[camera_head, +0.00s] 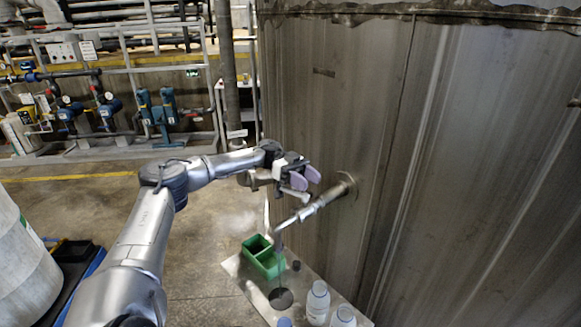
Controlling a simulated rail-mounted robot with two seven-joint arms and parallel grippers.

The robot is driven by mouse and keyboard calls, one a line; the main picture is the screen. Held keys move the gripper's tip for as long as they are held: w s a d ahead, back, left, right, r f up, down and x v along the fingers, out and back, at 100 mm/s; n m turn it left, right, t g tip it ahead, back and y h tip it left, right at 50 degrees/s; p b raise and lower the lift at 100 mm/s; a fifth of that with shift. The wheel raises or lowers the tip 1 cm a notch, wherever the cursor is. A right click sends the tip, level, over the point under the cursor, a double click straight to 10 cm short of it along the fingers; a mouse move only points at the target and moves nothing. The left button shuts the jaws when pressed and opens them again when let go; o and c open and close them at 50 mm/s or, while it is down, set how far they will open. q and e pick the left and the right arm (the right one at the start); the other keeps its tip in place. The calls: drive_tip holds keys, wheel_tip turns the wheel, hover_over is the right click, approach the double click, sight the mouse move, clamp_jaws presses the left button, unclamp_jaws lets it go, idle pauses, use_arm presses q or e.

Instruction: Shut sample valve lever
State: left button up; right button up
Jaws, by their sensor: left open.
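The sample valve (308,208) is a metal pipe that sticks out of the large steel tank (335,110) and bends down at its free end. A thin pale upright piece (267,215) shows just left of the pipe's end; I cannot tell whether it is the lever. My left gripper (305,180) is open, with pale purple finger pads, and is just above and left of the pipe near the tank wall. I see nothing between its fingers. I cannot tell whether it touches the valve. My right gripper is out of view.
Below the pipe, a pale shelf (243,275) holds a green divided bin (263,258), a dark round piece (281,298) and white bottles (318,303). A white drum (22,270) stands at the lower left. Pumps and pipework (160,108) stand at the back left. Open floor lies between.

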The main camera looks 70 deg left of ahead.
use_arm(q)
drive_tip(key=shift+s+r, duration=0.15)
drive_tip(key=shift+r, duration=0.3)
drive_tip(key=shift+s+a+f+h, duration=0.1)
drive_tip(key=shift+a+h, duration=0.2)
drive_tip(key=shift+s+a, duration=0.35)
drive_tip(key=shift+a, duration=0.2)
drive_tip(key=s+a, duration=0.8)
drive_tip(key=shift+f, duration=0.15)
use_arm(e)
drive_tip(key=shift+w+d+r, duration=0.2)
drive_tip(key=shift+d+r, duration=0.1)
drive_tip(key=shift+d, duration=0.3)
use_arm(q)
drive_tip(key=shift+p, duration=0.3)
